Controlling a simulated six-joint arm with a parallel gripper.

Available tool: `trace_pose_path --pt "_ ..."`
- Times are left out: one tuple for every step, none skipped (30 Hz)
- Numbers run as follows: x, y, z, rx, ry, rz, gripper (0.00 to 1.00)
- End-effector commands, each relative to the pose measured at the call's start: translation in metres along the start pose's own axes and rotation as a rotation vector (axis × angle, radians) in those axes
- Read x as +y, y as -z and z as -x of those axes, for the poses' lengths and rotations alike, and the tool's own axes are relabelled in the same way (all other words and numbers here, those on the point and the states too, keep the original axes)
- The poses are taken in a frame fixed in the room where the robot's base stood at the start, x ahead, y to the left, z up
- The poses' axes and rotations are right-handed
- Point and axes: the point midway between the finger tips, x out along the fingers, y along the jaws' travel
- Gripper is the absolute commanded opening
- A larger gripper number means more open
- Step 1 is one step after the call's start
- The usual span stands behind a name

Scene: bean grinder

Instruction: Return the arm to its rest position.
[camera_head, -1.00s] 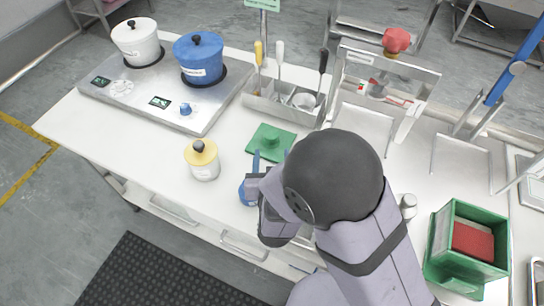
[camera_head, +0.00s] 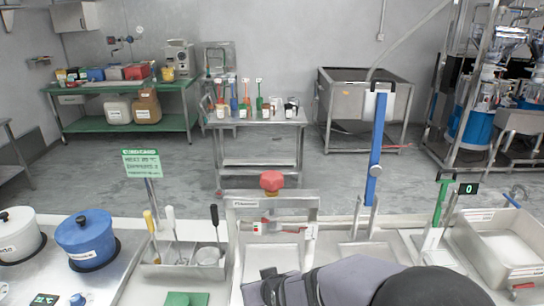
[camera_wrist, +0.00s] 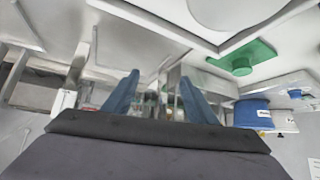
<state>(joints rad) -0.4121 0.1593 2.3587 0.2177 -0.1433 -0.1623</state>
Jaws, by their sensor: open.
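My gripper shows in the wrist view (camera_wrist: 158,82) with its two blue fingers apart and nothing between them. In the head view only the top of my arm shows, low at the centre and right, reaching left in front of the metal frame with the red knob (camera_head: 271,182). A bit of blue shows at the arm's left end, but the fingertips are not clear there. The wrist view looks tilted over, with the worktop along its upper part and the green block with a round knob (camera_wrist: 242,64) right of the fingers.
The blue pot (camera_head: 86,240) and white pot (camera_head: 18,236) stand at left. A tool holder (camera_head: 184,262) with several handled tools stands left of my arm. An upright blue lever (camera_head: 377,150) and a pale basin (camera_head: 507,247) are at right. A steel cart stands behind.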

Motion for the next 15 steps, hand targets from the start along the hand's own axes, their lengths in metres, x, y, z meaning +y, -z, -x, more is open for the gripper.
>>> trace_pose_path --pt "0.032 -0.006 0.013 -0.056 -0.033 -0.001 0.52" --pt "0.047 -0.013 0.02 -0.096 -0.048 0.003 0.52" --pt "0.067 -0.023 0.031 -0.149 -0.07 0.006 0.52" --pt "0.081 -0.031 0.04 -0.188 -0.087 0.009 0.52" --pt "0.095 -0.039 0.049 -0.226 -0.103 0.011 0.52" --pt "0.11 -0.049 0.06 -0.273 -0.123 0.012 0.52" --pt "0.121 -0.057 0.069 -0.307 -0.137 0.013 0.52" --pt "0.131 -0.063 0.077 -0.338 -0.151 0.011 0.52" --pt "0.142 -0.073 0.088 -0.378 -0.168 0.008 0.52" --pt "0.15 -0.079 0.096 -0.407 -0.18 0.004 0.52" --pt "0.157 -0.086 0.105 -0.436 -0.191 -0.001 0.52" --pt "0.165 -0.097 0.117 -0.476 -0.204 -0.013 0.52" --pt "0.169 -0.104 0.125 -0.507 -0.212 -0.025 0.52" --pt "0.171 -0.113 0.134 -0.538 -0.217 -0.041 0.52" --pt "0.168 -0.125 0.144 -0.578 -0.217 -0.071 0.52"
